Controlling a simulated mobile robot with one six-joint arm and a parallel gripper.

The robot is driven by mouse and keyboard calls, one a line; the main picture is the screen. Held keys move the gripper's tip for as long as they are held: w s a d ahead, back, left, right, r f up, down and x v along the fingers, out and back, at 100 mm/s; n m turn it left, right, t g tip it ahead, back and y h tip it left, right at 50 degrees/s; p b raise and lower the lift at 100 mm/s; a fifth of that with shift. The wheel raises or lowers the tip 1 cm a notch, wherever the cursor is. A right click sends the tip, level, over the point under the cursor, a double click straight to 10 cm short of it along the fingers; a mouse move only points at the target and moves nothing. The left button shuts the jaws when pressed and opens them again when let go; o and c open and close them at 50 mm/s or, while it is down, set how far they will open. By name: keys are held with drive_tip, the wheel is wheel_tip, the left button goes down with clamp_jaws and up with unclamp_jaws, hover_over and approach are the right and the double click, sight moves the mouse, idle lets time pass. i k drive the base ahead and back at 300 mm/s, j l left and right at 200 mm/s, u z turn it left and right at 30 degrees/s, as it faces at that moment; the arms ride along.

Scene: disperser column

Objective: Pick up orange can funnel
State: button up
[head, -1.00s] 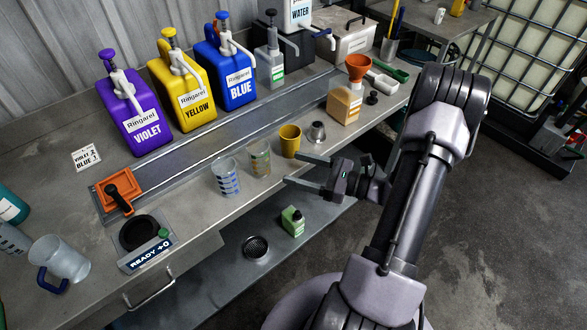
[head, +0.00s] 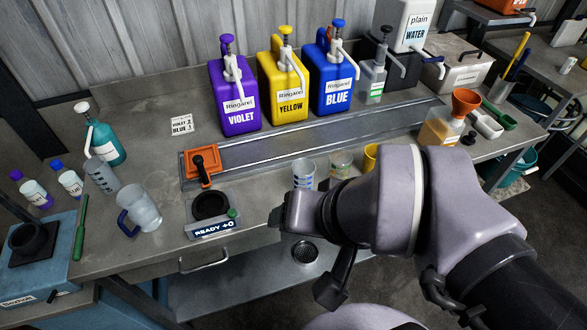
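The orange funnel (head: 465,99) sits upright in the top of a squarish container with amber contents (head: 440,129), at the right of the bench in the head view. My arm fills the lower right of the view, in front of the bench. Its dark end, with my gripper (head: 296,214), is over the bench's front edge, left of the funnel and well apart from it. The fingers are not clear at this angle, and I see nothing held. The arm hides the lower right part of the bench front.
Violet (head: 235,95), yellow (head: 284,85) and blue (head: 331,75) pump jugs stand along the back wall. Beakers (head: 303,173) and a yellow cup (head: 370,157) stand near my arm. A metal rail (head: 310,143) runs along the bench. White (head: 487,124) and green scoops lie right of the funnel.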

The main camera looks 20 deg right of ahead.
sight(460, 112)
drive_tip(key=z, duration=1.5)
drive_tip(key=i+l+u, duration=0.45)
drive_tip(key=l, duration=0.15)
drive_tip(key=i+l+u, duration=0.35)
drive_tip(key=l+u, duration=0.15)
drive_tip(key=l, duration=0.2)
drive_tip(key=i+l+u, duration=0.2)
drive_tip(key=l, duration=0.2)
drive_tip(key=l+u, duration=0.25)
drive_tip(key=l, duration=0.15)
drive_tip(key=l+u, duration=0.25)
drive_tip(key=l, duration=0.2)
